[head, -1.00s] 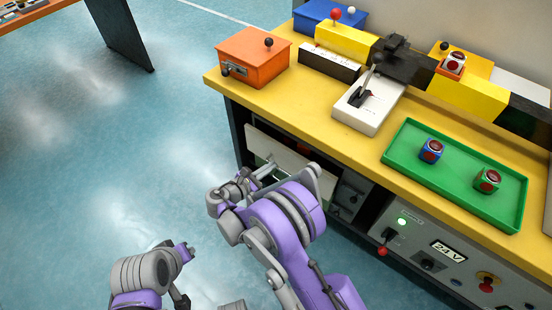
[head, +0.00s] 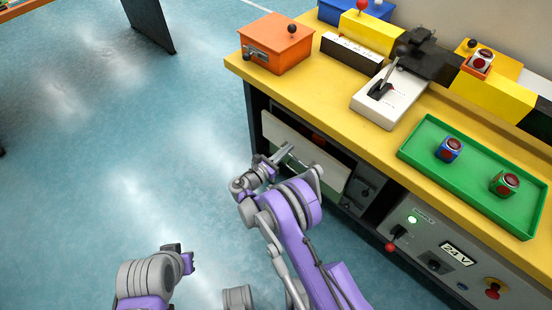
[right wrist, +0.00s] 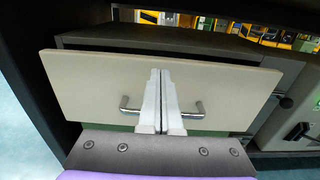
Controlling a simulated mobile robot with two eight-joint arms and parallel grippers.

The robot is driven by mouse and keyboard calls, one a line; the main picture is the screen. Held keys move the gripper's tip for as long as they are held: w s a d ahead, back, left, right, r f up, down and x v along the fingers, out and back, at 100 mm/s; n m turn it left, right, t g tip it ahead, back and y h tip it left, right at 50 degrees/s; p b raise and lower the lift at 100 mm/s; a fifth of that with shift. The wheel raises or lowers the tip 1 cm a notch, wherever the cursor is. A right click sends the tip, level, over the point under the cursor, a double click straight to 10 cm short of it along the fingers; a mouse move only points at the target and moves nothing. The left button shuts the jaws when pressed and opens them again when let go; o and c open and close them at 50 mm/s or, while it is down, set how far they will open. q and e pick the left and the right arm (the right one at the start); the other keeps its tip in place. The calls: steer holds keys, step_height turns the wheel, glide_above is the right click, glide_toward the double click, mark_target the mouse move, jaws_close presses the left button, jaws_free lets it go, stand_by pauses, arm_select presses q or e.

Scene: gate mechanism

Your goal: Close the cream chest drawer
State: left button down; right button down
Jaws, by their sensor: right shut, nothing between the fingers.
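The cream chest drawer (head: 330,172) is under the yellow bench in the head view and stands partly open. In the right wrist view its cream front (right wrist: 95,85) fills the middle, with a metal bar handle (right wrist: 199,109) and the dark drawer body behind. My right gripper (head: 284,153) is shut and empty at the drawer front. In the right wrist view its fingers (right wrist: 161,72) overlap the middle of the front and hide the middle of the handle. I cannot tell whether they touch it. My left gripper (head: 185,262) is low in the head view, away from the drawer; its jaws are unclear.
The yellow bench top (head: 330,103) overhangs the drawer. It carries an orange box (head: 277,45), a white lever unit (head: 390,97) and a green tray (head: 425,160) with two cubes. A grey control panel (head: 440,250) is right of the drawer.

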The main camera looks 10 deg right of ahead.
mark_target(299, 138)
steer(key=shift+x, duration=1.85)
steer(key=b+x, duration=0.1)
steer(key=x, duration=0.3)
steer(key=shift+f, duration=0.1)
steer(key=shift+w+d, duration=0.25)
steer(key=shift+r, duration=0.25)
